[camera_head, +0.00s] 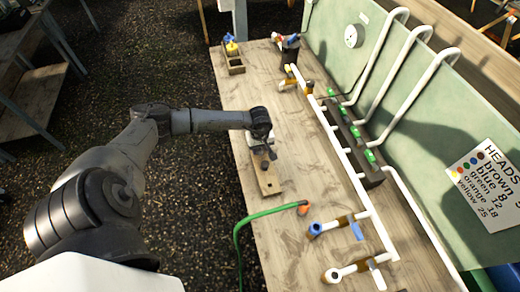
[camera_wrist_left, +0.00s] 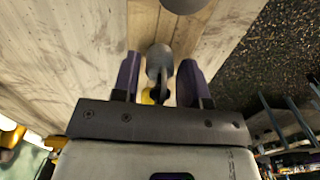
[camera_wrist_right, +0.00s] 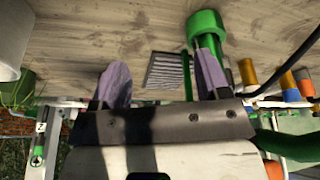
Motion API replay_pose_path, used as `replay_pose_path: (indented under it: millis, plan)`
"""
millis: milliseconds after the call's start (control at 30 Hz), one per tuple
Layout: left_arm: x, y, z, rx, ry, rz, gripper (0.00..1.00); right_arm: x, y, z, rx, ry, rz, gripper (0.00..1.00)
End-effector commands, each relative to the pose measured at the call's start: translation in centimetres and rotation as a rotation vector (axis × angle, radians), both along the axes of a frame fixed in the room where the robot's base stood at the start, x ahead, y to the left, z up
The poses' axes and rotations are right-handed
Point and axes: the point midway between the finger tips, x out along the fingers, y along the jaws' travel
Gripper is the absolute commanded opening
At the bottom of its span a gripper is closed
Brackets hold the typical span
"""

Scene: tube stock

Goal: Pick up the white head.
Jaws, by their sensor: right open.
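My left gripper (camera_head: 264,160) hangs over a wooden block on the bench. In the left wrist view, a pale grey rounded piece (camera_wrist_left: 159,62) with a narrow stem sits between the two purple fingers (camera_wrist_left: 160,80). A small yellow part (camera_wrist_left: 150,97) shows beside its stem. I cannot tell whether this shaded piece is the white head, or whether the fingers touch it. My right gripper (camera_wrist_right: 158,85) is out of the head view. In its own wrist view it is open, with a green tube-like part (camera_wrist_right: 206,28) overlapping one finger.
A wooden block (camera_head: 268,184) with holes lies under the left gripper. A green hose (camera_head: 262,213) with an orange end crosses the bench's front part. White pipes (camera_head: 347,160) and a dark rack with green pieces (camera_head: 362,155) line the right side. A heads list (camera_head: 485,183) leans there.

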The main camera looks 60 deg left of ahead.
Motion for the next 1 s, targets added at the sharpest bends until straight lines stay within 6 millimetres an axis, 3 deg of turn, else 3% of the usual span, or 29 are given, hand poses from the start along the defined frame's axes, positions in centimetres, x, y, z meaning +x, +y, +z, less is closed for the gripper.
replay_pose_path:
  millis: [333,733,1000]
  plan:
    - [0.0,0.0,0.0,0.0,0.0,0.0,0.06,0.0,-0.1,0.0,-0.005,0.0,0.003,0.69]
    - [0.1,0.1,0.8,0.0,-0.002,0.0,0.06,0.0,-0.3,-0.1,-0.011,0.0,0.007,0.69]
    - [0.2,-0.1,4.4,0.001,-0.004,-0.002,0.06,0.0,-0.2,-0.6,-0.007,0.0,0.005,0.69]
